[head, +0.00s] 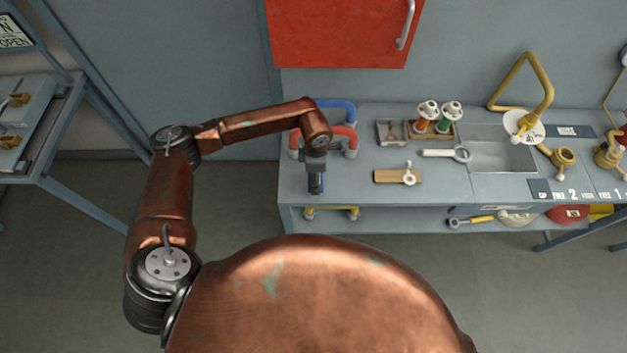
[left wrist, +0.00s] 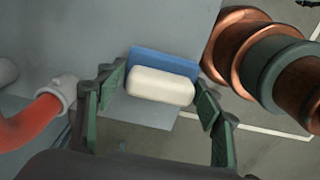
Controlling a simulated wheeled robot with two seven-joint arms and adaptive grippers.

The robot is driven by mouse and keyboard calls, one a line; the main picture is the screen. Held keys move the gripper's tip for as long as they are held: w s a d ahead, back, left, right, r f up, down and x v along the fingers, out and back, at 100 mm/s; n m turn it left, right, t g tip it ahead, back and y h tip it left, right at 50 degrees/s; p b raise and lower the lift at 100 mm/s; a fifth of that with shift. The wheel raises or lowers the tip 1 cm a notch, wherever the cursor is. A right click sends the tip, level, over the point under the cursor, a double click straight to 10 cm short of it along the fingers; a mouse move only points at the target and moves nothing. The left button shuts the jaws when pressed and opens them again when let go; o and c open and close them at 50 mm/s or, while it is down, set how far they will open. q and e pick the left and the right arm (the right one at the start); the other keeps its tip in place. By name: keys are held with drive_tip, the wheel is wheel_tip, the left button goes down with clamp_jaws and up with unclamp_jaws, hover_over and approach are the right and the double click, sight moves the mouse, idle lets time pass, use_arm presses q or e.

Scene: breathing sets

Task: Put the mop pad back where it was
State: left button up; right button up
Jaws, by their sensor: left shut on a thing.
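My left gripper (head: 316,186) is over the left part of the workbench, near its front edge. In the left wrist view my left gripper (left wrist: 158,98) has its two green-padded fingers on either side of a block with a white face and a blue back, which looks like the mop pad (left wrist: 160,86). The gripper is shut on it. I cannot tell whether the pad touches the bench. My right gripper is not in view.
Red and blue bent pipes (head: 344,133) stand just behind the gripper. Right of it on the workbench (head: 345,208) are a wooden block with a white ring (head: 385,177), a grey tray (head: 391,131), two capped bottles and a sink (head: 498,150). A lower shelf holds more items.

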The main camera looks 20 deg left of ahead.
use_arm(q)
drive_tip(key=shift+w+a+f, duration=0.1)
drive_tip(key=shift+a+f, duration=0.1)
wheel_tip(320, 180, down, 4)
drive_tip(key=shift+w+a+r+p, duration=0.1)
drive_tip(key=shift+a+r+p, duration=0.1)
drive_tip(key=shift+p, duration=0.35)
drive_tip(key=shift+f, duration=0.1)
drive_tip(key=o, duration=0.6)
drive_tip(key=shift+f+b, duration=0.1)
drive_tip(key=shift+b, duration=0.2)
drive_tip(key=shift+c, duration=0.2)
drive_tip(key=o, duration=0.4)
drive_tip(key=shift+o, duration=0.2)
drive_tip(key=shift+r, duration=0.2)
